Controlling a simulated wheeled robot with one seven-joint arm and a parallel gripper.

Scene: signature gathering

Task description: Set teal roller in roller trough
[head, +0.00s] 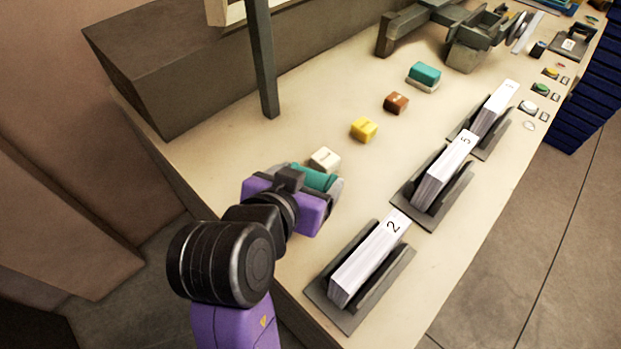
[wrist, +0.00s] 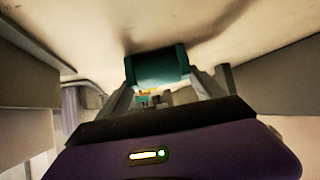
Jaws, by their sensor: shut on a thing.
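The teal roller (head: 312,176) is a short teal cylinder at the near left part of the table. My gripper (head: 320,183) is shut on it, and the purple gripper body hides part of it. In the wrist view the teal roller (wrist: 157,66) lies across between the two grey fingertips of my gripper (wrist: 160,80). It appears close to the tabletop; I cannot tell if it touches. I cannot tell for sure which thing is the roller trough; a teal block on a pale base (head: 424,78) stands farther back.
White (head: 325,160), yellow (head: 364,129) and brown (head: 396,103) blocks stand in a row beyond my gripper. Several grey holders with numbered paper stacks (head: 369,260) line the right side. A dark post (head: 262,60) rises at the left. A grey mechanism (head: 464,55) stands at the back.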

